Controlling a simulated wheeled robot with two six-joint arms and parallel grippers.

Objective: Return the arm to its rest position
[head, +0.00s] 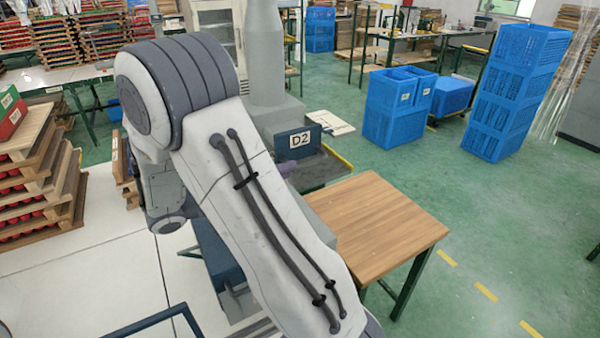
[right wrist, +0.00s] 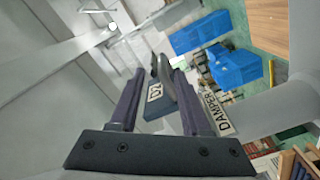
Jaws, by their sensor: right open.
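My right arm fills the middle of the head view, its grey forearm rising from the bottom to a dark banded joint at upper left. My right gripper (right wrist: 157,74) shows in the right wrist view with its two purple fingers apart and nothing held between them. In the head view it is mostly hidden; only a small purple piece shows at the arm's right edge, near a dark box labelled D2 (head: 293,143). The D2 label also shows beyond the fingers in the right wrist view (right wrist: 155,92). My left gripper is not in view.
A wooden-topped table (head: 390,215) stands right of my arm, its visible top bare. Blue crates (head: 515,90) are stacked at the back right. Wooden trays (head: 40,190) are piled at the left. Green floor at the right is open.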

